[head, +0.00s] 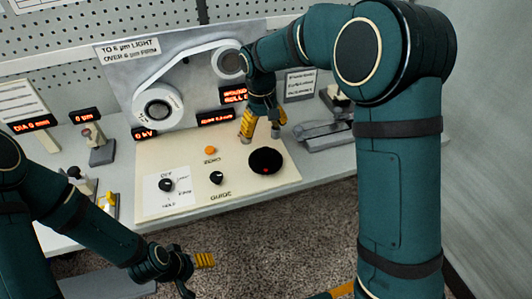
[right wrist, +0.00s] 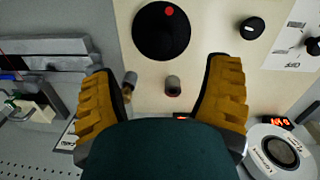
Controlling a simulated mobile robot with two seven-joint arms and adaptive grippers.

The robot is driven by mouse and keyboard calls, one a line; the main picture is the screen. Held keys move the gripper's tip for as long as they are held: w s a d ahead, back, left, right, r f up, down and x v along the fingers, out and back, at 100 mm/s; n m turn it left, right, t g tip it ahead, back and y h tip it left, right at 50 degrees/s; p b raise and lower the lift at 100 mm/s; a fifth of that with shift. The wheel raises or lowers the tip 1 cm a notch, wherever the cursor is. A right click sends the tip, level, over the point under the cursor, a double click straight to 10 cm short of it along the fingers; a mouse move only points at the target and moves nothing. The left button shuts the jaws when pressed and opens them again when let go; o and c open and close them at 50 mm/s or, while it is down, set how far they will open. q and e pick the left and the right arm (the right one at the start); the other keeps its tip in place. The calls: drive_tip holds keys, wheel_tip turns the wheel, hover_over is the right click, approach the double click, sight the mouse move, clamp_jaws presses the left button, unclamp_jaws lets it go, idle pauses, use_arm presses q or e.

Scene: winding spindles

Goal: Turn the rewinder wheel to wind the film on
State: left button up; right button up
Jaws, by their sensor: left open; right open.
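The black round wheel (head: 266,161) with a red dot lies on the right part of the cream control panel (head: 225,196). In the right wrist view the wheel (right wrist: 161,31) shows beyond the fingertips. My right gripper (head: 262,128) is open and empty, pointing down at the panel's back edge, just behind the wheel and apart from it. Its yellow fingers (right wrist: 163,70) are spread, with a small grey cylinder (right wrist: 173,86) seen between them. The film strip (head: 185,59) runs between a lower roll (head: 157,107) and an upper roll (head: 229,64). My left gripper (head: 196,275) is open and empty in front of the table.
The panel carries an orange button (head: 210,150), a guide knob (head: 216,178) and a second knob (head: 166,185). A grey metal device (head: 325,134) stands at the right. Small stands (head: 101,145) and a yellow item (head: 108,203) are at the left.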

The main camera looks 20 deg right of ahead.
sight(266, 151)
drive_tip(key=s+a+r+n+t+h, duration=0.1)
drive_tip(key=a+n+t+h, duration=0.2)
drive_tip(key=n, duration=1.9)
drive_tip(key=shift+g, duration=0.3)
drive_tip(key=b+x, duration=0.1)
drive_tip(key=x, duration=0.7)
drive_tip(key=b+x, duration=0.1)
drive_tip(key=x, duration=0.4)
drive_tip(key=shift+s+a+f+b, duration=0.1)
drive_tip(key=shift+a+f+b, duration=0.05)
drive_tip(key=shift+a+b, duration=0.15)
drive_tip(key=c, duration=1.2)
